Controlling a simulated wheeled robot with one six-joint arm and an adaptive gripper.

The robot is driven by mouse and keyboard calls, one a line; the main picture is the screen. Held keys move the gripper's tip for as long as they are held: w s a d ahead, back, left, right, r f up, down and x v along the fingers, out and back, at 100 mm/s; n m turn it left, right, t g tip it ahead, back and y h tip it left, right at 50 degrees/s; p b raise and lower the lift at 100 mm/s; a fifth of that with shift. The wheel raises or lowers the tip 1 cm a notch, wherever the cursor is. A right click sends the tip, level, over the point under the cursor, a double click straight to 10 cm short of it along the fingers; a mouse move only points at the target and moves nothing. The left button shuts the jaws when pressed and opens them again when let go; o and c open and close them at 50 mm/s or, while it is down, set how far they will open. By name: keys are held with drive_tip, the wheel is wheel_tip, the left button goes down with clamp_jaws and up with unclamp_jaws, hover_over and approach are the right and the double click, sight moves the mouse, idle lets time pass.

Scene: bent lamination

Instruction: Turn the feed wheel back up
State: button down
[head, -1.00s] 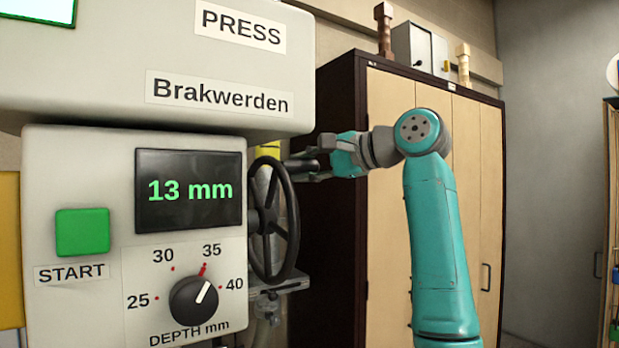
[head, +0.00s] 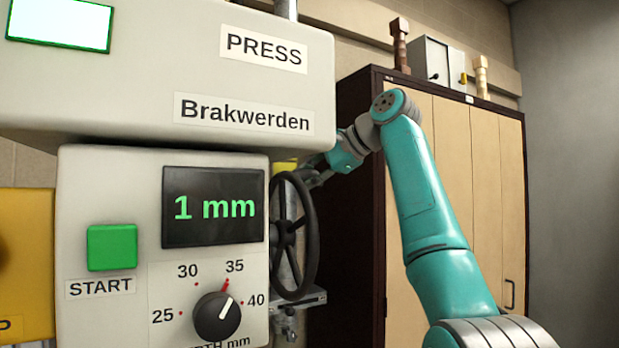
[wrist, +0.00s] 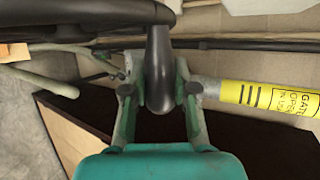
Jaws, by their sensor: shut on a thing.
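The black spoked feed wheel (head: 293,237) is on the right side of the press. Its rim and handle (wrist: 160,65) also show in the wrist view. My gripper (wrist: 160,92) is shut on the wheel's black handle, one finger on each side of it. In the head view my gripper (head: 318,172) is at the top of the wheel, behind the press edge, and its fingertips are partly hidden. The press display (head: 213,207) reads 1 mm in green.
The press's upper body (head: 150,95) overhangs the wheel's top. A tall cabinet (head: 450,170) stands behind my arm. A yellow-labelled pole (wrist: 280,98) runs beside the wheel.

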drive_tip(key=shift+w+a+h, duration=0.15)
drive_tip(key=shift+w+h, duration=0.05)
drive_tip(key=shift+h, duration=0.1)
idle(0.4)
drive_tip(key=c, duration=0.9)
unclamp_jaws()
drive_tip(key=v, duration=1.2)
drive_tip(key=shift+w, duration=0.2)
